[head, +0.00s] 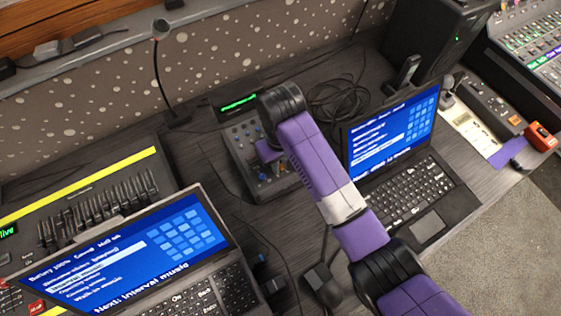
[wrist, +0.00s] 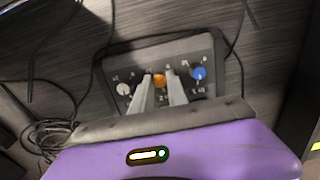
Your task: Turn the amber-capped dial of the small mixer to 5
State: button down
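The small mixer (head: 240,152) is a grey panel with several knobs, lying on the dark desk and partly hidden by my arm in the head view. It also shows in the wrist view (wrist: 202,54). Its amber-capped dial (wrist: 159,80) lies between and just past the tips of my gripper (wrist: 160,84). The two grey fingers straddle the dial with a small gap visible; contact is not clear. A white dial (wrist: 123,88) and a blue dial (wrist: 199,73) flank it. In the head view my gripper (head: 267,152) is over the mixer. The amber dial's pointer cannot be read.
An open laptop (head: 413,190) stands right of the mixer, another laptop (head: 150,262) at front left, and a fader desk (head: 90,205) behind that one. A gooseneck microphone (head: 160,72) and coiled black cable (head: 337,100) lie nearby. Cables run beside the mixer.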

jog(key=shift+r+p, duration=0.1)
jog(key=shift+p, duration=0.2)
jog(key=shift+r+m+p, duration=0.1)
jog(key=shift+m+p, duration=0.8)
jog(key=shift+m, duration=0.1)
jog(key=m+p, duration=0.3)
jog(key=shift+m+y, duration=0.3)
jog(key=m+p, duration=0.2)
jog(key=m, duration=0.1)
jog(key=shift+m, duration=0.3)
jog(key=m+p, duration=0.1)
jog(key=m, duration=0.2)
jog(key=shift+d+m+y+p, duration=0.1)
jog(key=shift+m+y+p, duration=0.2)
jog(key=shift+y+p, duration=0.1)
jog(key=m, duration=0.3)
jog(key=shift+m, duration=0.4)
jog(key=m, duration=0.3)
jog(key=shift+d+f+m+t+y, duration=0.1)
jog(key=shift+f+m+t+y, duration=0.1)
jog(key=shift+m+t+y, duration=0.1)
jog(key=m, duration=0.6)
jog(key=shift+t, duration=0.4)
jog(key=shift+m, duration=0.4)
